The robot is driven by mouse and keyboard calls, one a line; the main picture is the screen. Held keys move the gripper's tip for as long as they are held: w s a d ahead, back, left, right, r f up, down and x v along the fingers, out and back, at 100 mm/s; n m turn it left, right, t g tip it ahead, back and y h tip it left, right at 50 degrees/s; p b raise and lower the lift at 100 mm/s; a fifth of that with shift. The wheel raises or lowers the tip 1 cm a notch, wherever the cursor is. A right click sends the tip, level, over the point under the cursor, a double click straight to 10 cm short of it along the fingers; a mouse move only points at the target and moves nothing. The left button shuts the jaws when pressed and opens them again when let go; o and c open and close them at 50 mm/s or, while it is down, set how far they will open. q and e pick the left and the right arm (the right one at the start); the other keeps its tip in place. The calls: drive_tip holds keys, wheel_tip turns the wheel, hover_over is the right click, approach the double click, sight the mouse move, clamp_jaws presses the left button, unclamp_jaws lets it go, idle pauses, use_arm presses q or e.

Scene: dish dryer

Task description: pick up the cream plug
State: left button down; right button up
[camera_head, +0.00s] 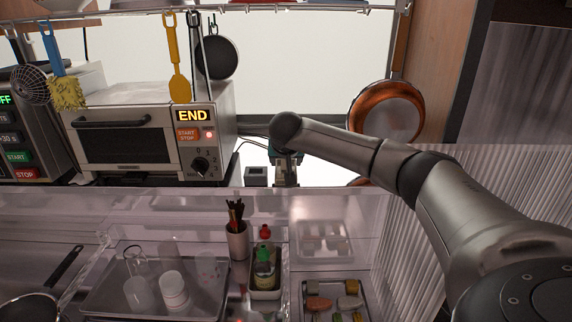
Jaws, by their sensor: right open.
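My right arm comes in from the right and reaches behind the counter's back ledge. Its gripper (286,178) points down past the right side of the toaster oven, by a small dark grey box (256,177). The gripper is open, and its fingers are small and partly hidden behind the ledge. I cannot make out the cream plug; it may be hidden by the gripper or too small to tell. My left gripper is not in view.
The toaster oven (124,137) with a lit END sign stands left of the gripper. Below are a cup of chopsticks (237,240), bottles (264,262), and a tray of sponges (304,299). Copper pans (387,112) hang at the right. A clear panel edge crosses in front.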

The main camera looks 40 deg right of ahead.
drive_tip(key=shift+c, duration=0.3)
clamp_jaws()
idle(0.3)
